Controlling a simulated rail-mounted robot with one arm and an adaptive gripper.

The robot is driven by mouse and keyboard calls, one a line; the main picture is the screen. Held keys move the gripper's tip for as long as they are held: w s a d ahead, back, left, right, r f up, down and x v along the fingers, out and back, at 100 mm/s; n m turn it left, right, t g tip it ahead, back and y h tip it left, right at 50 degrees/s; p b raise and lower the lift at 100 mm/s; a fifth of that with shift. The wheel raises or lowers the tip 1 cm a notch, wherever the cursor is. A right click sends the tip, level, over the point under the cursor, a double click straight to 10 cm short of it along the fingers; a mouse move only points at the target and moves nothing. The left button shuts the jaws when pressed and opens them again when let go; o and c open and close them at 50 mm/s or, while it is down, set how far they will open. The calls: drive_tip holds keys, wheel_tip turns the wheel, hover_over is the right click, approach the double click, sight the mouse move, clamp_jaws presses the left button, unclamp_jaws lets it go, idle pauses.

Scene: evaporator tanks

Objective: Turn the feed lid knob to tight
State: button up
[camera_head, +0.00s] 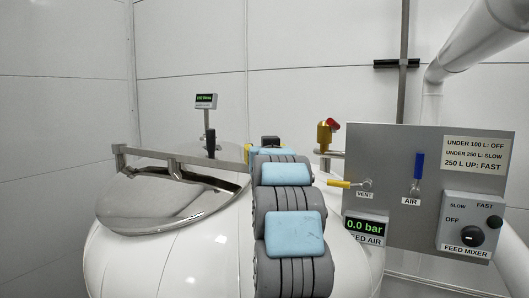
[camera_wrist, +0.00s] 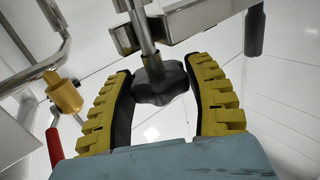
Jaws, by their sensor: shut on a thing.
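The feed lid knob (camera_wrist: 160,84) is dark and lobed, on a metal stem in the wrist view. My gripper (camera_wrist: 159,72) has its yellow ribbed fingers closed around it, one on each side. In the head view, the shiny domed lid (camera_head: 170,192) sits on the white tank (camera_head: 190,255) under a metal crossbar (camera_head: 150,153). My arm stands in front there and hides the knob and most of the gripper. A sliver of yellow finger (camera_head: 247,152) shows at its left edge.
A yellow fitting with a red top (camera_head: 326,135) stands right of my arm. The grey panel (camera_head: 400,215) carries a yellow vent handle (camera_head: 340,184), a blue air handle (camera_head: 418,165), a 0.0 bar display (camera_head: 364,227) and the mixer switch (camera_head: 472,236). A small display (camera_head: 206,101) stands behind the lid.

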drive_tip(key=o, duration=1.2)
drive_tip(key=s+d, duration=0.1)
drive_tip(key=s, duration=1.1)
drive_tip(key=shift+d, duration=0.15)
